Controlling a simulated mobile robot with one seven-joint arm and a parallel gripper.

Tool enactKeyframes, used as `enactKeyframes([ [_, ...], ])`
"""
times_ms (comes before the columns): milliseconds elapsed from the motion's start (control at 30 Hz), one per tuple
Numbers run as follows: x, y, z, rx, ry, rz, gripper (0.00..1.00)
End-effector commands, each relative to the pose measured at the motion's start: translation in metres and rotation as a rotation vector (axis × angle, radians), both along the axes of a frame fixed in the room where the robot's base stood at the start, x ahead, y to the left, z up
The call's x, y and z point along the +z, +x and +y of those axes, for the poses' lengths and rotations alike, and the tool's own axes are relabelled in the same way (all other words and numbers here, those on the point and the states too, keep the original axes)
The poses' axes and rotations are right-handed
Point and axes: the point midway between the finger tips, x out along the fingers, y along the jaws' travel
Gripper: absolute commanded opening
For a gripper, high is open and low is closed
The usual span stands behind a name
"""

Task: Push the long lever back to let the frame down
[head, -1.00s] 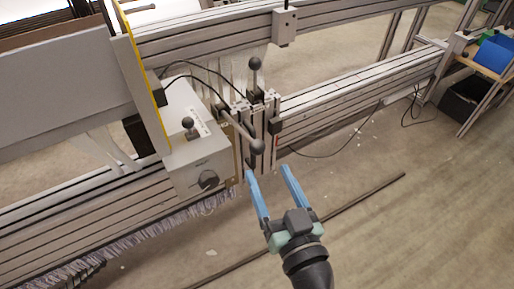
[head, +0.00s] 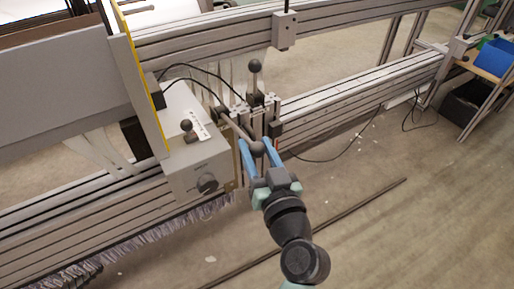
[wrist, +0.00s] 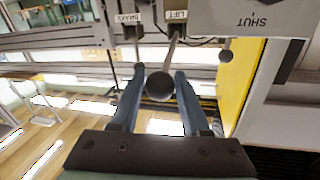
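My gripper (head: 256,143) is open, with one blue finger on each side of the knob. I cannot tell whether either finger touches it. The frame's rails (head: 340,88) run across the head view behind the lever.
A grey control box (head: 198,165) with a dial and small knob is close on the left. A dark rod (head: 350,208) lies on the otherwise open floor.

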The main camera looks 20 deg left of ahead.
Motion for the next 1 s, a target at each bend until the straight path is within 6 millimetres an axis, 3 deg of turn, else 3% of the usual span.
enactKeyframes([
  [33,-0.0001,-0.0001,-0.0002,0.000,0.000,0.000,0.35],
  [233,-0.0001,-0.0002,-0.0003,0.000,0.000,0.000,0.00],
  [1000,-0.0006,-0.0004,-0.0005,0.000,0.000,0.001,0.00],
])
